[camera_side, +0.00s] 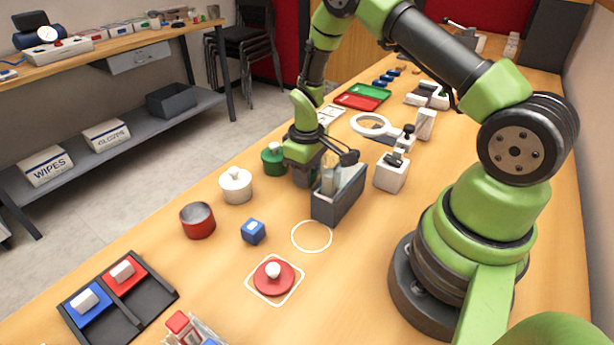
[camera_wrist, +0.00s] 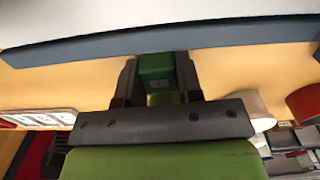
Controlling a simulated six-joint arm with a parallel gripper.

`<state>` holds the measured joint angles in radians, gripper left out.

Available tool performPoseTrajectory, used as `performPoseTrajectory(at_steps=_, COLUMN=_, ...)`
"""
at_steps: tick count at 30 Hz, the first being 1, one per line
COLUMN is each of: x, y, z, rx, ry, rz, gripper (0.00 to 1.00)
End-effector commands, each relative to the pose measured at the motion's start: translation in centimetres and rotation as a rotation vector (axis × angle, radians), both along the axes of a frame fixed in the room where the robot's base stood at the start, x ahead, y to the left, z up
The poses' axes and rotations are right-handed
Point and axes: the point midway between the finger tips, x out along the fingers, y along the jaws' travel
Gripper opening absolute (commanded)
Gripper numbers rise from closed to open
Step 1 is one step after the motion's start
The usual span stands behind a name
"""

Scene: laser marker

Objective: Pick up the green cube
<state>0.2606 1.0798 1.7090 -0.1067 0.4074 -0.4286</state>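The green cube (camera_wrist: 157,72) shows in the wrist view, between the two dark fingers of my gripper (camera_wrist: 157,80). A finger stands on each side of it with little or no visible gap. I cannot tell whether the fingers press on it. In the side view my gripper (camera_side: 306,178) points down at the table, low, just left of and behind a grey open-topped box. The cube is hidden there by the gripper and the box.
The grey box (camera_side: 337,205) stands close to my gripper. A white block (camera_side: 390,174) is at the right. The table inside the white ring (camera_side: 312,250) is clear.

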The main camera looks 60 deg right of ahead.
Motion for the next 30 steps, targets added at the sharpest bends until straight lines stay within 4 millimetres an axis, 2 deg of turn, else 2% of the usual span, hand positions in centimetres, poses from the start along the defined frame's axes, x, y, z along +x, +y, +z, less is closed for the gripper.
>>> performPoseTrajectory(at_steps=1, x=0.0, y=0.0, z=0.0, rx=0.000, ry=0.000, rz=0.000, gripper=0.20)
performPoseTrajectory(at_steps=2, x=0.0, y=0.0, z=0.0, rx=0.000, ry=0.000, rz=0.000, gripper=0.13)
performPoseTrajectory(at_steps=3, x=0.0, y=0.0, z=0.0, rx=0.000, ry=0.000, rz=0.000, gripper=0.11)
performPoseTrajectory(at_steps=14, x=0.0, y=0.0, z=0.6, rx=0.000, ry=0.000, rz=0.000, gripper=0.11)
performPoseTrajectory(at_steps=17, x=0.1, y=0.0, z=1.7, rx=-0.001, ry=-0.003, rz=0.000, gripper=0.11)
performPoseTrajectory(at_steps=25, x=0.1, y=0.0, z=7.1, rx=-0.002, ry=-0.006, rz=0.001, gripper=0.11)
performPoseTrajectory(at_steps=30, x=0.4, y=0.3, z=9.3, rx=0.000, ry=-0.004, rz=0.012, gripper=0.11)
